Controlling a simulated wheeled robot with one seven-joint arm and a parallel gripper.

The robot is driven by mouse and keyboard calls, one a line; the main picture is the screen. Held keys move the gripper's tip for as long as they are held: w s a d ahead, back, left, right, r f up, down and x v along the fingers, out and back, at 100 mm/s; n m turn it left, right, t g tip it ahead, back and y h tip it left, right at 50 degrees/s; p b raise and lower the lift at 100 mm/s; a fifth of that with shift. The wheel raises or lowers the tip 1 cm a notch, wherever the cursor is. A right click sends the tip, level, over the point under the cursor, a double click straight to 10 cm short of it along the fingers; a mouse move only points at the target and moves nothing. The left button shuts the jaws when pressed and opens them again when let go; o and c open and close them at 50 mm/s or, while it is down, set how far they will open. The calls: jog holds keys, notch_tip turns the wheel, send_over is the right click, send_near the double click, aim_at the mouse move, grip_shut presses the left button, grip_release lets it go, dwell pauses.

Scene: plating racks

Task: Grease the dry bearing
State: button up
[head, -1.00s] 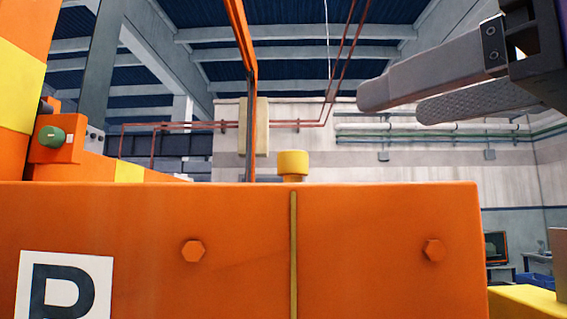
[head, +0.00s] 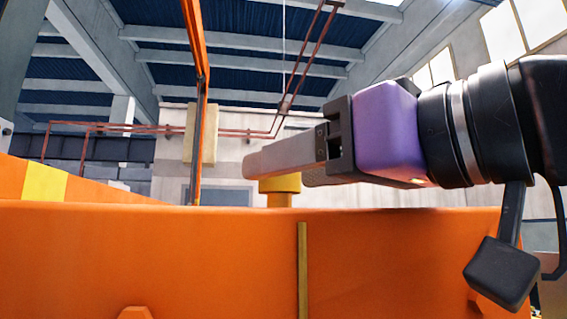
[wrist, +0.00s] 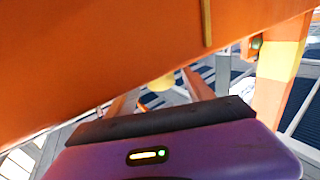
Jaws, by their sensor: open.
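A yellow cap (head: 280,188) stands on the top edge of a large orange housing (head: 180,260). A thin yellow-brown vertical strip (head: 302,268) runs down the housing's front below it. My gripper (head: 275,168) is open at the cap: one grey finger passes in front of it and hides part of it in the head view. In the wrist view the cap (wrist: 161,82) shows between the two spread fingers, one on each side. I cannot tell whether either finger touches it. No bearing can be made out for sure.
The orange housing fills the lower head view and the upper left of the wrist view, close to my gripper. An orange upright post (head: 199,110) stands behind. An orange part with a yellow band (head: 45,183) is at left. Open hall space lies beyond.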

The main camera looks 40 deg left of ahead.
jog(key=shift+w+a+p, duration=0.2)
jog(key=shift+a+p, duration=0.1)
jog(key=shift+a, duration=1.05)
grip_shut()
jog(key=shift+t, duration=0.3)
jog(key=m+t+h+b, duration=0.1)
jog(key=m+t, duration=0.1)
jog(key=t, duration=0.1)
jog(key=m+t+h+b, duration=0.2)
jog(key=m+t, duration=0.1)
jog(key=t, duration=0.1)
jog(key=shift+s+f+m, duration=0.1)
jog(key=shift+s+m, duration=0.1)
jog(key=shift+m, duration=0.1)
jog(key=m+t+h+b, duration=0.2)
jog(key=m+t+h, duration=0.1)
jog(key=t+h, duration=0.1)
jog(key=shift+w, duration=0.1)
jog(key=shift+w+m+t+h+b, duration=0.1)
jog(key=shift+m+t+h+b, duration=1.2)
jog(key=shift+m+h, duration=0.65)
jog(key=shift+h, duration=0.55)
